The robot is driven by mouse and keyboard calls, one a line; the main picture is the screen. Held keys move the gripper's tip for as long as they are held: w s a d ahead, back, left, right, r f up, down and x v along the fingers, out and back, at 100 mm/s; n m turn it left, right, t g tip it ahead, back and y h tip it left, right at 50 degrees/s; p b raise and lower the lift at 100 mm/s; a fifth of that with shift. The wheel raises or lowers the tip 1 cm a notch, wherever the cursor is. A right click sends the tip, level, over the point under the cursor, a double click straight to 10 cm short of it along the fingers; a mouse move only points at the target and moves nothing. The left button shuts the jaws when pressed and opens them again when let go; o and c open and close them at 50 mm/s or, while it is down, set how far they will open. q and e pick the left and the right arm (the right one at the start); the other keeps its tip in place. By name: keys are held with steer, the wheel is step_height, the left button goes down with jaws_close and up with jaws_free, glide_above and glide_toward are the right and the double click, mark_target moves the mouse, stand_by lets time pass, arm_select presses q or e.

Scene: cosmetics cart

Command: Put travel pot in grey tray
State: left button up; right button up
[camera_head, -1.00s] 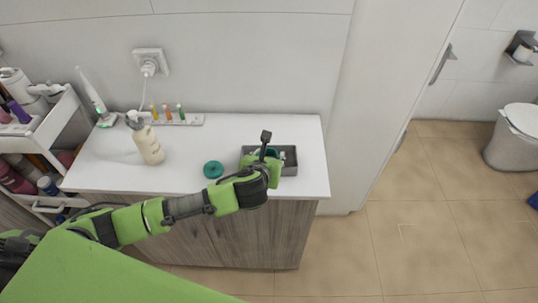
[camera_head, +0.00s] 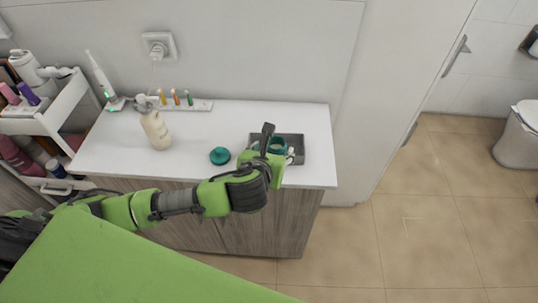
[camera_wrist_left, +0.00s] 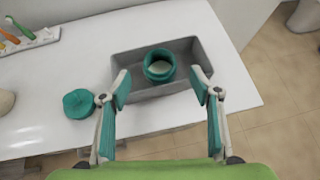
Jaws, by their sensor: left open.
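The travel pot is a teal, open-topped round pot (camera_wrist_left: 158,66) with pale contents. It stands upright inside the grey tray (camera_wrist_left: 188,51), near its middle, and also shows in the head view (camera_head: 277,145). My left gripper (camera_wrist_left: 161,84) is open and empty above the tray's near side, its fingers apart from the pot. In the head view the left gripper (camera_head: 277,155) partly hides the tray (camera_head: 298,142). A teal round lid (camera_head: 220,156) lies on the white counter left of the tray, also in the wrist view (camera_wrist_left: 78,103). My right gripper is not in view.
A cream bottle (camera_head: 155,129) stands on the counter (camera_head: 190,135) at the left. Behind it are an electric toothbrush (camera_head: 103,77) and a white holder (camera_head: 196,106) with small coloured items. A white cart (camera_head: 50,115) stands left. The counter's middle is clear.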

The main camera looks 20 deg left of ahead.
arm_select(q)
steer(key=v, duration=0.4)
steer(key=shift+s+r, duration=0.25)
steer(key=shift+s, duration=0.1)
